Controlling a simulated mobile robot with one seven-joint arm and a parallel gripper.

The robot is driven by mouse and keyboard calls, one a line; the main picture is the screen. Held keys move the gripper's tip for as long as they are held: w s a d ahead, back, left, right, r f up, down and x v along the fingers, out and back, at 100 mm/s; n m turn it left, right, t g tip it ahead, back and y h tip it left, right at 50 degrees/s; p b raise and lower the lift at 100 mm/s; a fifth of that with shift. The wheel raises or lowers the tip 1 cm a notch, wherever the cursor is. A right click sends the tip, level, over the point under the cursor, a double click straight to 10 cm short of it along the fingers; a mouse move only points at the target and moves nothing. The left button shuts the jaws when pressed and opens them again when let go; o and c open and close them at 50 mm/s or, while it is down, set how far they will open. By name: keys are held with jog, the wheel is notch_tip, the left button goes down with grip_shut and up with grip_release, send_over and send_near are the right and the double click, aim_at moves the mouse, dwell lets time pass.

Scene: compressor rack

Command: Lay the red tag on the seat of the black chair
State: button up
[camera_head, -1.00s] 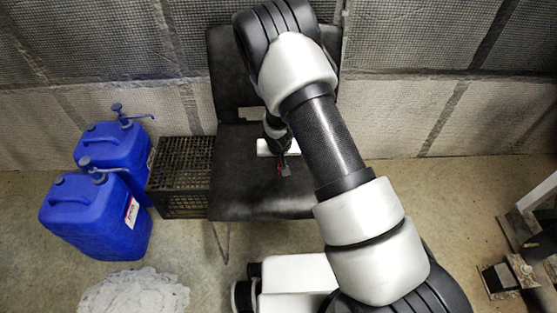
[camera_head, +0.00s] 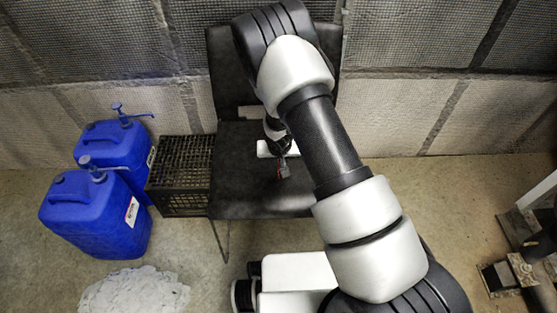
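The black chair (camera_head: 240,190) stands against the wall, its seat facing up toward me and its right part hidden behind my arm. My gripper (camera_head: 281,172) points down over the seat, right of the seat's middle. A small bit of red, likely the red tag (camera_head: 279,170), shows at the fingertips. It is too small to tell whether the fingers hold it or whether it touches the seat. The finger opening cannot be made out.
A black crate (camera_head: 180,172) stands directly left of the chair. Two blue jugs (camera_head: 97,222) with pumps stand further left. A pale crumpled heap (camera_head: 135,292) lies on the floor in front. Dark metal equipment (camera_head: 525,275) stands at the far right.

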jog(key=shift+r, duration=0.45)
jog(key=s+d+r+p, duration=0.1)
jog(key=s+d+r, duration=0.2)
jog(key=r, duration=0.9)
jog(key=s+d+r+m+p, duration=0.15)
jog(key=s+r, duration=0.25)
jog(key=r, duration=0.7)
jog(key=s+d+r+n+p, duration=0.1)
jog(key=s+d+r, duration=0.2)
jog(key=r, duration=0.9)
jog(key=s+d+r, duration=0.2)
jog(key=s+r, duration=0.3)
jog(key=s, duration=0.4)
jog(key=s+d+r+t, duration=0.1)
jog(key=s+d+r, duration=0.1)
jog(key=s+r, duration=0.4)
jog(key=s, duration=0.4)
jog(key=shift+r, duration=0.25)
